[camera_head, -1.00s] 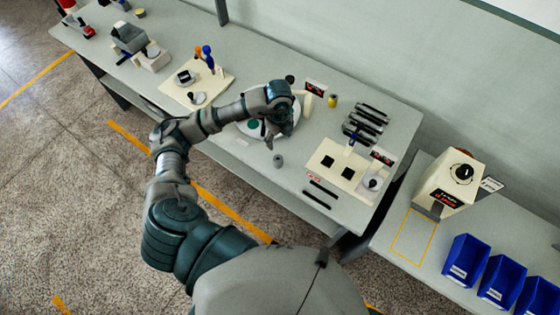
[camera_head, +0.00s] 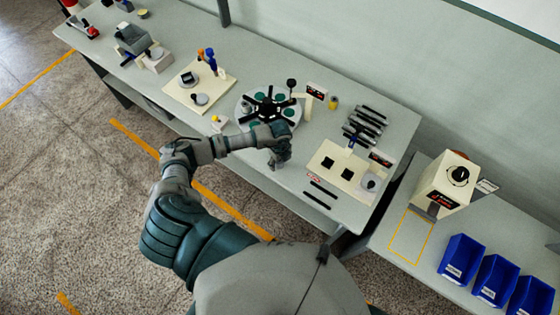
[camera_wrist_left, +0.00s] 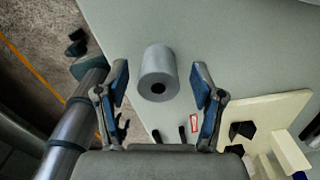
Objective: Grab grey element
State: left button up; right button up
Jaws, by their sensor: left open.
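The grey element (camera_wrist_left: 157,75) is a short grey cylinder with a dark hole in its end. In the left wrist view it stands on the table between the two fingers of my left gripper (camera_wrist_left: 160,90), with a gap on each side. In the head view my left gripper (camera_head: 278,160) points down over the table near its front edge and hides the grey element. The left gripper is open and empty. My right gripper is not in view.
A round dial with green discs (camera_head: 267,105) lies just behind my left gripper. A cream fixture plate (camera_head: 345,170) is to its right, with dark rods (camera_head: 366,122) behind. Blue bins (camera_head: 463,258) stand on the right table. The table's front edge is close.

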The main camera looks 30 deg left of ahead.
pick_arm(q)
jog(key=shift+a+f, duration=0.25)
jog(key=shift+f, duration=0.05)
jog(key=c, duration=1.2)
jog(key=shift+d, duration=0.15)
jog(key=shift+c, duration=0.2)
jog(key=shift+r, duration=0.15)
